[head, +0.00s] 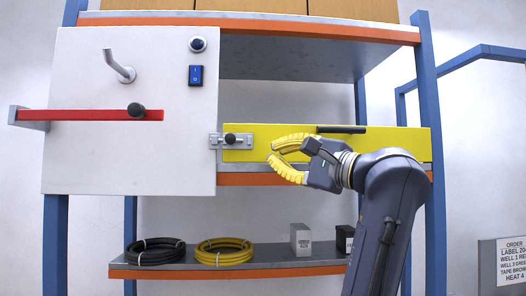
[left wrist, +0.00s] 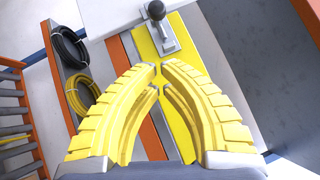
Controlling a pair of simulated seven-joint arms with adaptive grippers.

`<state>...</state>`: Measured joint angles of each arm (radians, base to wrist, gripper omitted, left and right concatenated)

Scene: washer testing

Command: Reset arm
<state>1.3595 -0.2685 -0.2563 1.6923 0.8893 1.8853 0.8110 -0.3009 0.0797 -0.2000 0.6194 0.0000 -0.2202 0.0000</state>
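My left gripper (head: 270,154) has ribbed yellow fingers and hangs in front of the yellow panel, right of a small metal latch with a black knob (head: 231,139). In the left wrist view the same gripper (left wrist: 160,78) has its curved fingers converging, with tips practically together and nothing between them. The black knob (left wrist: 156,10) shows beyond the fingertips, apart from them. The yellow panel (head: 387,142) carries a black handle bar (head: 341,129) along its top edge. My right gripper is in neither view.
A white panel (head: 85,88) at the left has a red lever bar (head: 88,115), a metal spout (head: 118,66) and a blue switch (head: 196,75). The lower shelf holds a black coil (head: 155,251), a yellow coil (head: 224,251) and small boxes (head: 301,239). A blue rack post (head: 432,105) stands right.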

